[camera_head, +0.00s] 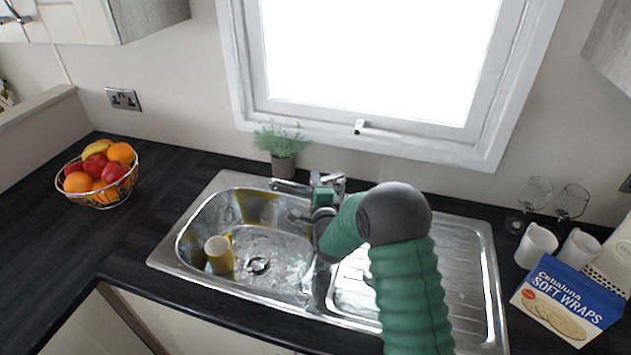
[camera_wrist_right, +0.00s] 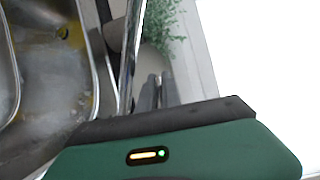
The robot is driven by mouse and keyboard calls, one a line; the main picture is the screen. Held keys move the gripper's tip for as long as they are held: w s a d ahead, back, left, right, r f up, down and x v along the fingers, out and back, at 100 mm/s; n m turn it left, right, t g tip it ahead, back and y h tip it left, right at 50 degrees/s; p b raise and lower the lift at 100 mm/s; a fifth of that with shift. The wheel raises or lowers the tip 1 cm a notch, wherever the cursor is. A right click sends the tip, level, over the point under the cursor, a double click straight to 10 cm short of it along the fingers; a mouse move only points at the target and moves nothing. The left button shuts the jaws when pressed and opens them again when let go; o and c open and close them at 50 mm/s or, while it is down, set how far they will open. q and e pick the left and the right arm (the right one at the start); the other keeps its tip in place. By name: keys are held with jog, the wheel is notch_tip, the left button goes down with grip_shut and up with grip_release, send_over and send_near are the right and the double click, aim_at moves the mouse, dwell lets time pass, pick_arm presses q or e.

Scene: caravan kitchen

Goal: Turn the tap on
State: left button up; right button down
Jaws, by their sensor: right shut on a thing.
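The chrome tap (camera_head: 292,187) stands at the back edge of the steel sink, with its spout reaching left over the bowl. It also shows in the right wrist view as a long chrome bar (camera_wrist_right: 131,60). My right gripper (camera_head: 322,190) is at the tap's body, shut on the tap's handle; the hand and wrist hide much of the grip. In the right wrist view my right gripper's fingers (camera_wrist_right: 158,92) are beside the chrome bar. No running water is visible. My left gripper is not in view.
The sink bowl (camera_head: 190,240) holds a yellow mug (camera_head: 219,254). A potted plant (camera_head: 282,165) stands behind the tap, below the window. A fruit bowl (camera_head: 100,197) is at left. White mugs (camera_head: 537,246), glasses (camera_head: 570,203) and a wraps box (camera_head: 567,301) are at right.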

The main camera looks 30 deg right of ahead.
jog(key=shift+s+f, duration=0.1)
jog(key=shift+f, duration=0.1)
jog(key=shift+d+r+m+g+p, duration=0.2)
jog(key=shift+d+r+m, duration=0.05)
jog(key=shift+r+m, duration=0.3)
jog(key=shift+d+r+m+g+p, duration=0.15)
jog(key=shift+d+r+m+g, duration=0.05)
jog(key=shift+r+m, duration=0.35)
jog(key=shift+d+r+m+y, duration=0.1)
jog(key=shift+r+m+y, duration=0.05)
jog(key=shift+m+y, duration=0.25)
jog(key=c, duration=1.6)
grip_release()
jog(key=shift+o, duration=0.3)
jog(key=shift+d, duration=0.1)
